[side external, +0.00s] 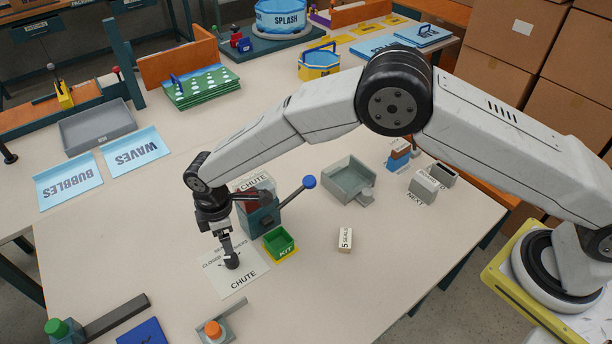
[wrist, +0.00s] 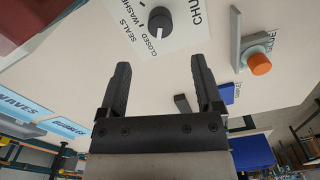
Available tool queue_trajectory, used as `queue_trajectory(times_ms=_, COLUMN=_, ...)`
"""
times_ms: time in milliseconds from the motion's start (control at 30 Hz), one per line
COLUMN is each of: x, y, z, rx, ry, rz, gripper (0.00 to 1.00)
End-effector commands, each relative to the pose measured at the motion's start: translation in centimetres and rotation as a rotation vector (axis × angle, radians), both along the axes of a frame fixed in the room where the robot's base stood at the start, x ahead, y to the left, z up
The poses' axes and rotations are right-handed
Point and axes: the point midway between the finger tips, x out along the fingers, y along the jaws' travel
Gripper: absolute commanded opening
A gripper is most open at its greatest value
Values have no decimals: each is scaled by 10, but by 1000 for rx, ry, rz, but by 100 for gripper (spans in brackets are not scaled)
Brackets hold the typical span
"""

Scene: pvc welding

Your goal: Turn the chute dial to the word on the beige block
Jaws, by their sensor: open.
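The chute dial (wrist: 160,19) is a black knob on a white plate (wrist: 190,38) marked SEALS, WASHERS, CLOSED and CHUTE. Its white mark points roughly toward CLOSED. In the side view the dial (side external: 232,262) sits just below my gripper (side external: 227,245). The beige block (side external: 345,240) lies on the table right of the plate and appears to read "5 SEALS". In the wrist view my gripper (wrist: 160,66) is open and empty, with the dial beyond its fingertips.
The chute (side external: 262,214) with a blue-knobbed lever stands behind the plate. A green KIT bin (side external: 279,243) is close right of the plate. A grey tray (side external: 350,181) lies farther right. A fixture with an orange knob (side external: 213,330) is in front.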

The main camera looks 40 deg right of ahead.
Motion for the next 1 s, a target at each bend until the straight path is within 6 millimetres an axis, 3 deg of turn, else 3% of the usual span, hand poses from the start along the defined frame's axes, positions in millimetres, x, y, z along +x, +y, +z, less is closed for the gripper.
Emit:
queue_trajectory(times_ms=100, x=0, y=0, z=-11, rx=1, ry=0, rz=0, gripper=84)
queue_trajectory(times_ms=567, x=0, y=0, z=-23, rx=0, ry=0, rz=0, gripper=84)
queue_trajectory(times_ms=1000, x=0, y=0, z=-70, rx=0, ry=-1, rz=-1, gripper=84)
